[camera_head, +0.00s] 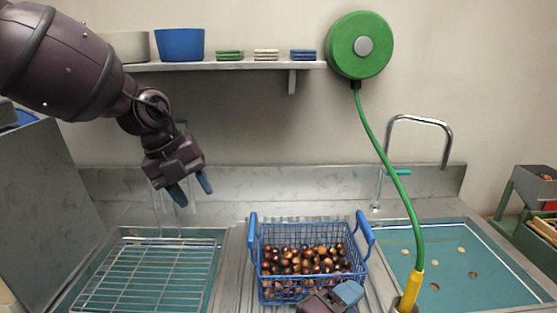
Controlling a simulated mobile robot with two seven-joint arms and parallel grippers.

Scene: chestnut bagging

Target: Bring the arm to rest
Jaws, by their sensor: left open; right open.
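My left gripper (192,192) hangs in the air at the upper left, before the back wall, with its blue fingertips apart and nothing between them. Its dark purple arm comes in from the upper left corner. My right gripper (340,296) shows only partly at the bottom edge, in front of the basket; one blue fingertip is clear and the rest is cut off. A blue wire basket (263,235) with raised blue handles holds many brown chestnuts (300,261). The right gripper overlaps the basket's front in the picture; I cannot tell whether they touch.
A wire rack (150,275) lies over the left sink. The right basin (470,265) holds several loose chestnut-coloured pieces. A green hose (396,178) hangs from a green reel (345,60) to a yellow nozzle (411,290). A faucet (420,120) and a wall shelf (230,65) stand behind.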

